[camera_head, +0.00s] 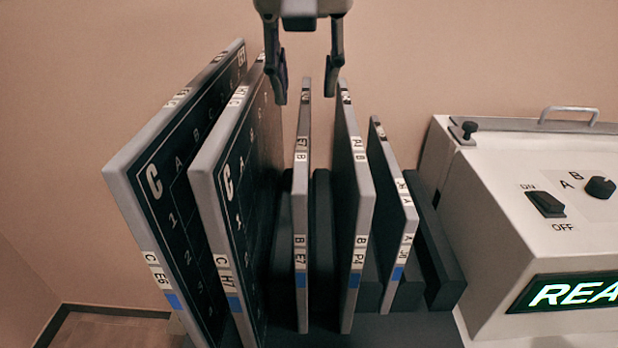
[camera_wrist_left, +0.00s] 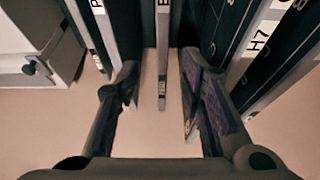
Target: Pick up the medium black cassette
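Several upright cassettes with pale edges stand in a row of dark slots. Two carry a B label and are mid-sized: the B E7 cassette (camera_head: 301,205) in the middle and the B P4 cassette (camera_head: 361,200) to its right. P4 shows a dark side face; E7 is seen nearly edge-on. My left gripper (camera_head: 306,97) is open at the far end of E7, one finger on each side. In the left wrist view, the E cassette (camera_wrist_left: 163,55) lies between the open fingers (camera_wrist_left: 158,105), with gaps on both sides. My right gripper is out of view.
Larger C-labelled cassettes E6 (camera_head: 161,200) and H7 (camera_head: 212,200) stand close on the left. A smaller A cassette (camera_head: 400,200) stands right. A white machine (camera_head: 480,220) with knob, switch and lit display is at far right. A plain wall is behind.

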